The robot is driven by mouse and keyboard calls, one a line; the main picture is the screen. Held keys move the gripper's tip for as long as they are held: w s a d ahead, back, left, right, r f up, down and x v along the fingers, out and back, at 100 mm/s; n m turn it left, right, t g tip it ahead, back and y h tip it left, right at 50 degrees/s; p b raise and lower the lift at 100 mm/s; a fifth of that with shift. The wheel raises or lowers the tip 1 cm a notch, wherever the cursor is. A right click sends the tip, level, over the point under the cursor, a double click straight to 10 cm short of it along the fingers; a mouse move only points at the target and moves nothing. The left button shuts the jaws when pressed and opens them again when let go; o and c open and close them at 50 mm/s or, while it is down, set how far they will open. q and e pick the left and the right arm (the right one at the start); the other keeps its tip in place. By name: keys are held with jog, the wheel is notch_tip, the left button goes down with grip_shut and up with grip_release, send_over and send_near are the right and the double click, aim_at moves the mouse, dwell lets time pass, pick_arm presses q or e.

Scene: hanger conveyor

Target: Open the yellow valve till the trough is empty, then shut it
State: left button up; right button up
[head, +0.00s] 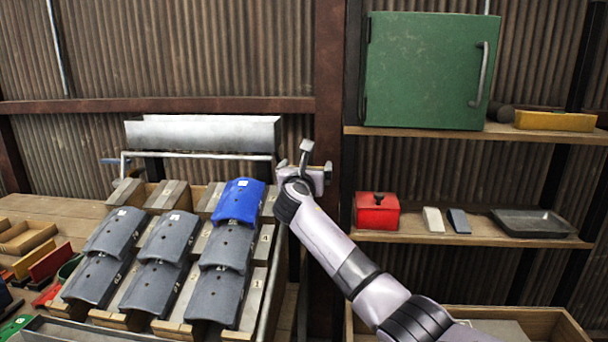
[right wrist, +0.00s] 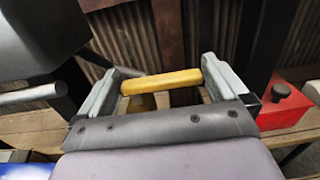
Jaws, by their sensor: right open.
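The yellow valve handle (right wrist: 162,81) shows in the right wrist view as a bar lying crosswise between the two fingers of my right gripper (right wrist: 160,70). The jaws are apart, with one finger near each end of the bar; I cannot tell whether they touch it. In the head view my right gripper (head: 305,163) is at the right end of the grey metal trough (head: 203,134). The yellow handle is hidden there behind the gripper. The inside of the trough cannot be seen, so its contents are unclear. My left gripper is not in view.
Below the trough, a sloped rack holds several grey curved tiles (head: 170,238) and one blue tile (head: 239,202). To the right, shelves carry a green cabinet (head: 420,70), a red box (head: 376,214) and a dark tray (head: 530,223). A rusty post (head: 328,70) stands behind my gripper.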

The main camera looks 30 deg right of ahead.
jog(key=v, duration=0.6)
jog(key=shift+s, duration=0.15)
jog(key=shift+a, duration=0.15)
dwell(0.4)
